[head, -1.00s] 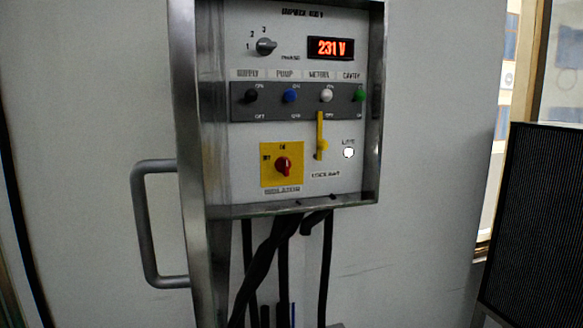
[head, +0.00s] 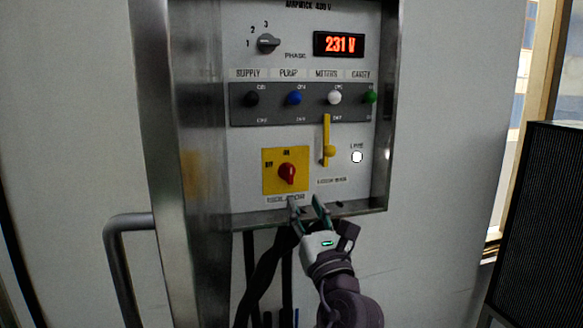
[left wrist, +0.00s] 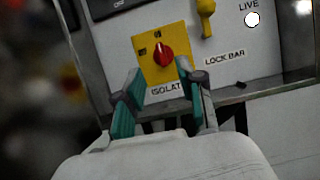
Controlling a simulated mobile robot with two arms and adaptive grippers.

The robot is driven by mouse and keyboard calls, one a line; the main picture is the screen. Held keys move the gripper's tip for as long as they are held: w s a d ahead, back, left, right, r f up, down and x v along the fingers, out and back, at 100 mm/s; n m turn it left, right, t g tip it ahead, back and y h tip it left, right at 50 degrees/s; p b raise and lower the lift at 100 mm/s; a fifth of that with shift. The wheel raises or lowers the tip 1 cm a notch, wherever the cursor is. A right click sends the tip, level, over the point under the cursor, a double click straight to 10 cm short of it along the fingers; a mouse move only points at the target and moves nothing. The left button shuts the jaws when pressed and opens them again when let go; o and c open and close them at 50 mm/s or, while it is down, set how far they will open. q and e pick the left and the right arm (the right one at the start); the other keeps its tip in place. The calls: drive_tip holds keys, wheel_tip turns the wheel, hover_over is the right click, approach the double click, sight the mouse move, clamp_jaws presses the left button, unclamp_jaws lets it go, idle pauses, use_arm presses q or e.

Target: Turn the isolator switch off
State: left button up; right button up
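The isolator switch is a red knob (head: 287,173) on a yellow plate (head: 271,184), low on the panel. The plate is marked ON at the top and OFF at the left; the knob appears upright, toward ON. My left gripper (head: 306,202) is open and empty just below the plate, fingers pointing up at the panel. In the left wrist view the red knob (left wrist: 163,55) lies ahead, between and slightly beyond the open fingertips (left wrist: 159,67). Contact with the knob is not visible. My right gripper is not in view.
The yellow lock bar (head: 327,130) hangs right of the isolator, beside a lit white LIVE lamp (head: 357,157). Coloured switches on a grey strip (head: 313,103) sit above. A metal frame (head: 375,200) edges the panel, with black cables below and a handle (head: 115,250) at left.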

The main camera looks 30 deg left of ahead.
sight(292, 172)
use_arm(q)
drive_tip(key=p+x, duration=0.3)
drive_tip(key=x, duration=0.7)
drive_tip(key=shift+w+a+r+p, duration=0.15)
drive_tip(key=shift+w+a+p, duration=0.2)
drive_tip(key=shift+w+a, duration=0.1)
drive_tip(key=shift+s, duration=0.1)
clamp_jaws()
